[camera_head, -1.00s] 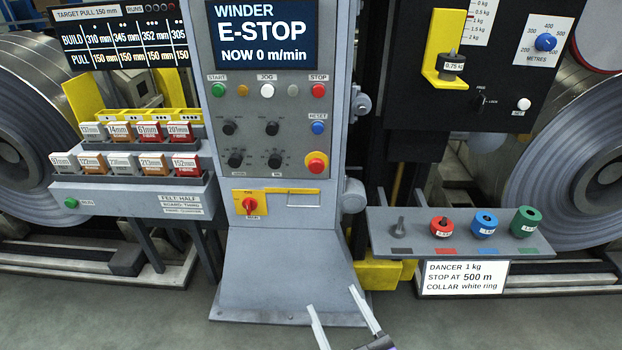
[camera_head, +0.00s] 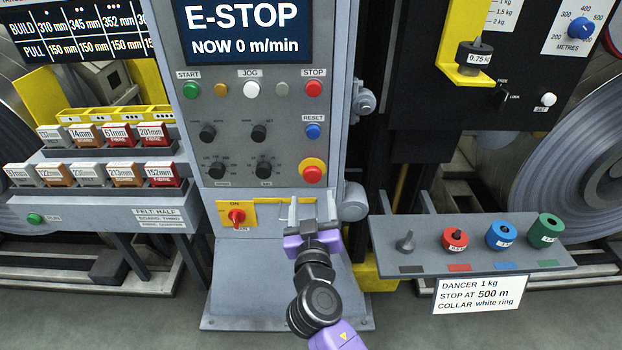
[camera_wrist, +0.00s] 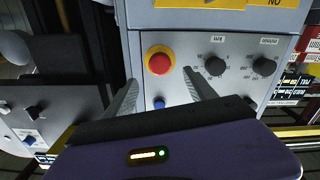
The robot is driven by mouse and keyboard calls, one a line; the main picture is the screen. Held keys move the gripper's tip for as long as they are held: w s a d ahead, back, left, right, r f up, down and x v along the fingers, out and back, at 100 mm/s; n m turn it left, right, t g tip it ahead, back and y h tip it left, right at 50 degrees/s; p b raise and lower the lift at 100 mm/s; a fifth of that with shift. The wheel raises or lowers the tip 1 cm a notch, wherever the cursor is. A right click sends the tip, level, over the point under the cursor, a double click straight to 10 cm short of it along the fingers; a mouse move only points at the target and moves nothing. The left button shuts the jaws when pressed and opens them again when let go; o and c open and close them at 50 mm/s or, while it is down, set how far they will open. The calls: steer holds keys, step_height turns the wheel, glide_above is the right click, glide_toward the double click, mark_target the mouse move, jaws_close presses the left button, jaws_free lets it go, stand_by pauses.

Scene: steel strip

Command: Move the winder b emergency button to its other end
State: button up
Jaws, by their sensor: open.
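The emergency button is a red mushroom head (camera_head: 312,172) on a yellow base, low on the right of the grey console's panel. The screen (camera_head: 248,30) above reads E-STOP and NOW 0 m/min. My gripper (camera_head: 312,208) is open and empty in front of the console, a little below the button in the head view. In the wrist view the red button (camera_wrist: 158,62) lies ahead, between the lines of the two open fingers (camera_wrist: 162,88). The fingers look apart from it. The base mostly shows as a yellow ring around the head.
A blue RESET button (camera_head: 313,131) sits above the red button, and dark knobs (camera_head: 262,168) sit to its left. A red rotary switch (camera_head: 236,217) on a yellow plate is at lower left. A grey shelf (camera_head: 420,255) with coloured weights juts out at the right.

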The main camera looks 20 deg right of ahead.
mark_target(312, 177)
steer(key=p+x, duration=0.1)
steer(key=x, duration=0.6)
steer(key=shift+w+d, duration=0.1)
steer(key=shift+w, duration=0.1)
steer(key=shift+c, duration=0.2)
jaws_close()
